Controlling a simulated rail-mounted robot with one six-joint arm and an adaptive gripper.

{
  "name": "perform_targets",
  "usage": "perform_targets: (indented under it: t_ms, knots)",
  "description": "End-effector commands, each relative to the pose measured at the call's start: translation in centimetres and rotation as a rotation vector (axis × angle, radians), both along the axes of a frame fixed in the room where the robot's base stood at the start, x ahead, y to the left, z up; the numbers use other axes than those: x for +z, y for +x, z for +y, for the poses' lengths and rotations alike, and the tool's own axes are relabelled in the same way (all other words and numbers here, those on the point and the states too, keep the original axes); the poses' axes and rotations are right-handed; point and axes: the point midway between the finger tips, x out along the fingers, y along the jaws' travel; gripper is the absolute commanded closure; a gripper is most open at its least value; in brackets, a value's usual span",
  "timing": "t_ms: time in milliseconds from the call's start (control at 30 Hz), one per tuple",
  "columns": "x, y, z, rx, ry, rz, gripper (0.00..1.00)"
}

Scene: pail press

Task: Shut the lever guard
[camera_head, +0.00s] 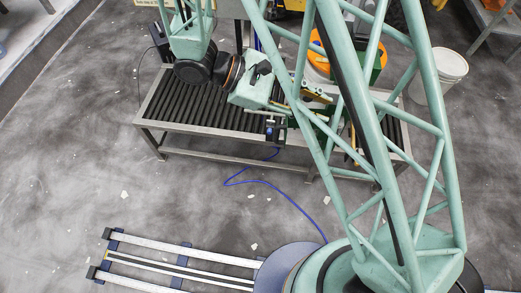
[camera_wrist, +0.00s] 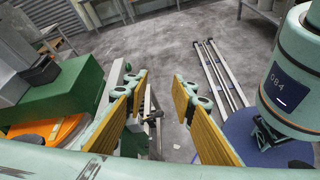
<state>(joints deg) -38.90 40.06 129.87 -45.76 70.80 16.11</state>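My gripper (camera_wrist: 158,88) is open in the wrist view, its two yellow-padded fingers spread apart with nothing held between them. In the camera_head view my gripper (camera_head: 318,106) is over the roller conveyor, partly behind my arm's lattice. A grey bracket-like part with a dark end (camera_wrist: 150,118) shows beyond and between the fingers. I cannot tell for certain which part is the lever guard, nor its position. A green machine body (camera_wrist: 62,92) is left of the fingers.
The roller conveyor (camera_head: 180,106) runs across the back. A white bucket (camera_head: 440,78) stands at right. A blue cable (camera_head: 262,166) lies on open floor.

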Motion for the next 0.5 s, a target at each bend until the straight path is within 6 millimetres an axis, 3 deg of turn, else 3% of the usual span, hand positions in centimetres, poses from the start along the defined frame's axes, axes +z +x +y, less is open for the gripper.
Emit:
perform_targets:
  t_ms: [500]
  knots:
    - [-6.3, 2.3, 3.9, 0.238, -0.176, 0.073, 0.76]
